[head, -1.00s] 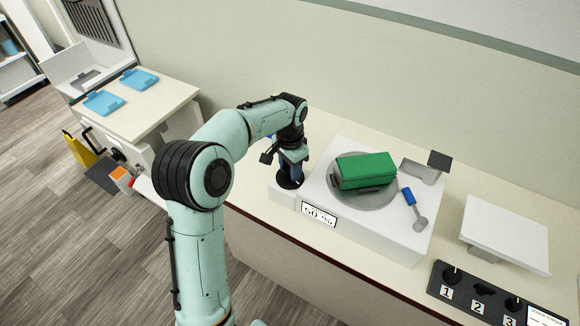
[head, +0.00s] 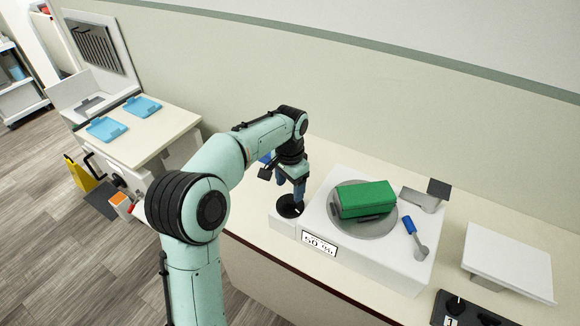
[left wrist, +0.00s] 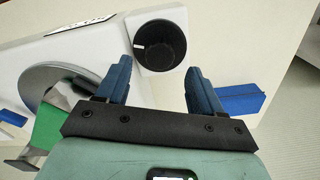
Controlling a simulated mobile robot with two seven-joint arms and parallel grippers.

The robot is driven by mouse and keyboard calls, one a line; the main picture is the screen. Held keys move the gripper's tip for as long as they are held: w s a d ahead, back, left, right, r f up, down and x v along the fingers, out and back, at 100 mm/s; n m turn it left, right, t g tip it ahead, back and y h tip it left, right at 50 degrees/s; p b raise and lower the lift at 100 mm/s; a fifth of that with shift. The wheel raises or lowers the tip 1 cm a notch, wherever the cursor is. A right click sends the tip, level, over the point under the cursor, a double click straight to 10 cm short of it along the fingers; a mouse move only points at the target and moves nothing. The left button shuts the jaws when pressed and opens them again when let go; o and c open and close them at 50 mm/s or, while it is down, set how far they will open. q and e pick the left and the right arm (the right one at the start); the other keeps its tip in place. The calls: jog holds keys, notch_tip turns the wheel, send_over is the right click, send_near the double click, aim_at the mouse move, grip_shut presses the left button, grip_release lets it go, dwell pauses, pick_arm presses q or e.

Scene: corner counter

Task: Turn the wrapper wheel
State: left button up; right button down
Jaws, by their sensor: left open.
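The white wrapper machine (head: 400,268) stands on the counter. It carries a round grey turntable (head: 383,229) with a green block (head: 366,199) on it, and a crank with a blue handle (head: 409,226). A round black knob or wheel (head: 290,208) sits at the machine's left end. It shows a small white mark in the left wrist view (left wrist: 162,48). My left gripper (head: 291,191) is over this black wheel, pointing down, with its blue fingers apart. In the left wrist view the gripper (left wrist: 159,68) is open and empty, its fingertips near the wheel's edge. I cannot tell if they touch. My right gripper is out of view.
A blue object (left wrist: 242,100) lies on the counter beside the gripper. A tilted white plate (head: 507,262) and a black control panel (head: 470,310) are at the right. A side table with blue trays (head: 107,129) stands at the left. A label (head: 319,244) is on the machine's front.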

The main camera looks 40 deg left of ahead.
aim_at(291, 198)
pick_arm(q)
notch_tip(291, 198, up, 8)
jog(key=shift+r, duration=0.2)
jog(key=shift+w, duration=0.1)
jog(key=shift+f, duration=0.1)
dwell(0.4)
